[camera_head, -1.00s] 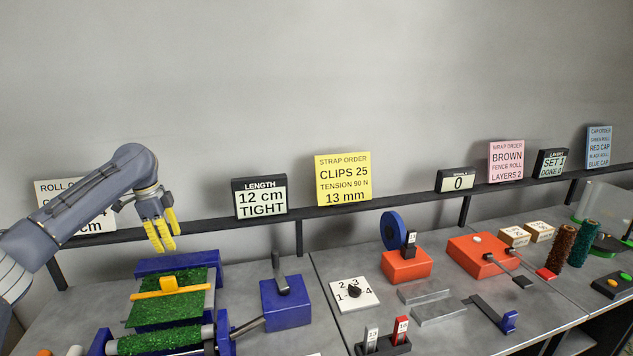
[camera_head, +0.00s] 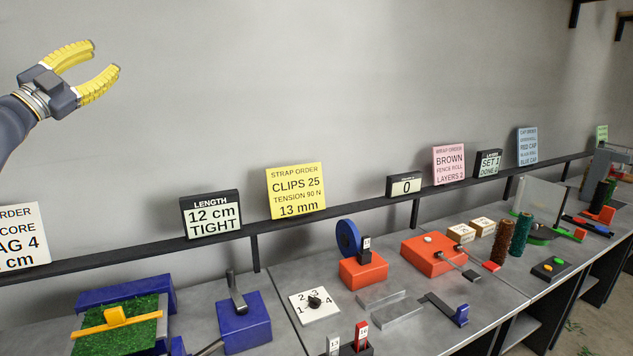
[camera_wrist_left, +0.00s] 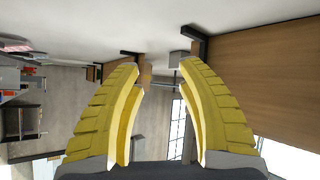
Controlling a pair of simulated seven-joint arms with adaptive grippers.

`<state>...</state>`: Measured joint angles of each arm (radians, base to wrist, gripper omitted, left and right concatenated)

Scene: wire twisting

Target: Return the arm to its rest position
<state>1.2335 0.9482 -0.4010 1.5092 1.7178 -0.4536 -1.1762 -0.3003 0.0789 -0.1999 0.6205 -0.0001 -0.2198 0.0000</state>
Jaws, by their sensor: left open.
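My left gripper (camera_head: 108,60) is raised at the upper left of the head view, in front of the bare grey wall and well above the bench. Its two yellow fingers are spread apart with nothing between them. The left wrist view shows the same open fingers (camera_wrist_left: 163,85) against the room, with no object between them. Only a short part of my left arm (camera_head: 12,122) shows at the left edge. My right gripper does not show in either view.
Below stand a blue fixture with green mesh (camera_head: 122,325), a blue block with a lever (camera_head: 245,322), an orange block with a blue reel (camera_head: 363,271) and a larger orange box (camera_head: 436,252). Sign cards such as the yellow one (camera_head: 296,191) line a dark rail. The air around the gripper is clear.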

